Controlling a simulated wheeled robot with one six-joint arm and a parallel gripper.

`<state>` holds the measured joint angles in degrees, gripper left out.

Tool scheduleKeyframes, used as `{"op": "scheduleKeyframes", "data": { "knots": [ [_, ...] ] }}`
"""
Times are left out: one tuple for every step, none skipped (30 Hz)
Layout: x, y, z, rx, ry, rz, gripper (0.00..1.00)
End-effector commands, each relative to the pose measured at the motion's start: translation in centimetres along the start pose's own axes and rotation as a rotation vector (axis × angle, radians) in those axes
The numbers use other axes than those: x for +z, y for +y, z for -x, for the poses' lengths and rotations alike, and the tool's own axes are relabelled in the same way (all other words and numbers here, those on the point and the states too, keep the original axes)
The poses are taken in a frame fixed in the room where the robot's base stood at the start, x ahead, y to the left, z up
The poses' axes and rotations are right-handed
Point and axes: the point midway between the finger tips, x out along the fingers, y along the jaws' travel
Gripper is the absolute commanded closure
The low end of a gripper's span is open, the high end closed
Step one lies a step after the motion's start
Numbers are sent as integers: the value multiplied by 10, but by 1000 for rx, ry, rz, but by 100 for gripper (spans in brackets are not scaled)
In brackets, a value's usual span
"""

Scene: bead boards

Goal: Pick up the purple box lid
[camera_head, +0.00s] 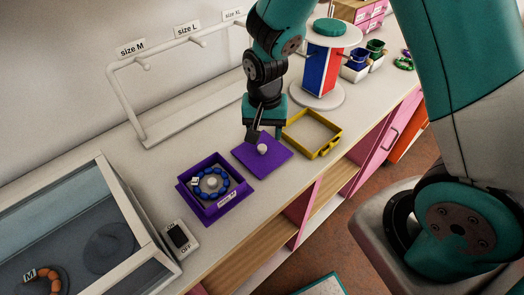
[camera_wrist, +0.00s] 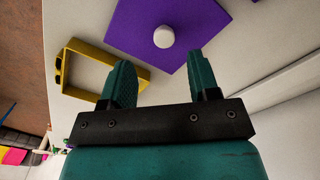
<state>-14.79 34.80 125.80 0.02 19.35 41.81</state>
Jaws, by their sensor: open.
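The purple box lid (camera_head: 272,160) is a flat square with a white round knob (camera_head: 262,149), lying on the white counter. In the wrist view the lid (camera_wrist: 200,25) and its knob (camera_wrist: 164,37) show ahead of the fingers. My gripper (camera_wrist: 160,82) is open and empty, with the knob beyond the gap between its fingertips. In the head view my gripper (camera_head: 257,132) is over the lid's back left part, close to the knob; whether it touches is unclear. The purple box (camera_head: 236,203) sits left of the lid, open, with a blue bead bracelet (camera_head: 207,171) inside.
An empty yellow tray (camera_head: 324,150) lies right of the lid. A white rack (camera_head: 130,100) with size labels stands behind. A glass-sided case (camera_head: 70,215) and an on/off switch (camera_head: 180,236) are at left. A red and blue stand (camera_head: 325,65) is at the back.

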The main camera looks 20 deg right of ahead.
Motion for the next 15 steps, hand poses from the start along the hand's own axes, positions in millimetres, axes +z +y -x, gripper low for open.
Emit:
{"op": "scheduleKeyframes", "data": {
  "knots": [
    [1, -1, -3, 2, -3, 1, 44],
    [2, -1, -6, 3, -4, 1, 44],
    [2, -2, -11, 3, -4, 2, 44],
    [3, -2, -15, 5, -6, 2, 44],
    [3, -4, -19, 4, -4, 2, 44],
    [4, -5, -24, 4, -5, 2, 44],
    [4, -5, -28, 4, -4, 2, 44],
    [4, -5, -33, 4, -4, 1, 44],
    [4, -5, -39, 3, -4, 1, 44],
    [3, -5, -42, 2, -3, 1, 44],
    [4, -5, -45, 3, -3, 1, 44],
    [4, -5, -48, 2, -3, 0, 44],
    [3, -5, -49, 1, -1, 0, 44],
    [3, -6, -50, 0, -1, 0, 44],
    [3, -6, -50, 0, 0, 0, 44]
  ]
}}
